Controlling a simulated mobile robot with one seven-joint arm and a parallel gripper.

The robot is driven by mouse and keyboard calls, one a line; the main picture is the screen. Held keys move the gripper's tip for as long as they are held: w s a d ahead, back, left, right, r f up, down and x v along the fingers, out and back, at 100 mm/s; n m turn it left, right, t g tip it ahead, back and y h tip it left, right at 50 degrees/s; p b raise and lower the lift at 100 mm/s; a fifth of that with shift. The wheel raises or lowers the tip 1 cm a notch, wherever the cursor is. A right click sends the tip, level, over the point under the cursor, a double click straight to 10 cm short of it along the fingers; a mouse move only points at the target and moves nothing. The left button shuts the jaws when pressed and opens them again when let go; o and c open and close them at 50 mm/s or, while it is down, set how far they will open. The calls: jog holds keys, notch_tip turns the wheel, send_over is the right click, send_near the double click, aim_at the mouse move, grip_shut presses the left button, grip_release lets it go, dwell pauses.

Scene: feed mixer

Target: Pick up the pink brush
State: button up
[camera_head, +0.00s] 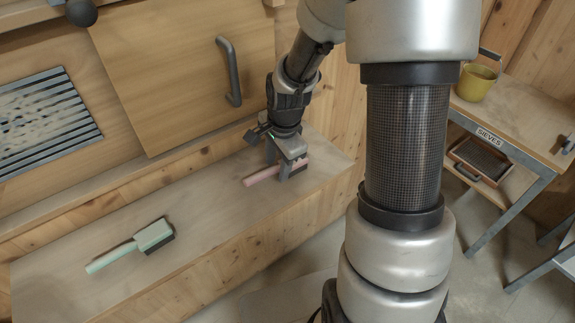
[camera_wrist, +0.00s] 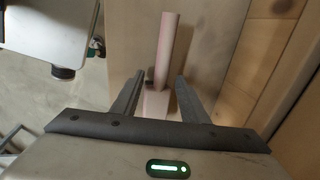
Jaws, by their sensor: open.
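The pink brush (camera_head: 262,176) lies on the wooden bench at its right part, its handle pointing left and towards the front. My gripper (camera_head: 285,168) is over the brush's head end, with its fingers pointing down. In the wrist view, the pink brush (camera_wrist: 166,55) runs away from me, and its head end lies between the two open fingers of my gripper (camera_wrist: 157,98). A gap shows on both sides of the brush. Part of the head is hidden by my gripper in both views. I cannot tell exactly how far down the fingers reach.
A pale green brush (camera_head: 146,242) lies on the bench (camera_head: 200,215) at the left. A wooden panel with a dark handle (camera_head: 230,72) stands behind. A side table with a yellow pot (camera_head: 476,82) and a shelf labelled SIEVES is at the right. The bench between the brushes is clear.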

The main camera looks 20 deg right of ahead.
aim_at(278, 167)
grip_shut()
notch_tip(278, 167, up, 10)
jog(key=shift+p, duration=0.3)
dwell(0.3)
jog(key=c, duration=0.7)
grip_release()
jog(key=shift+c, duration=0.2)
grip_shut()
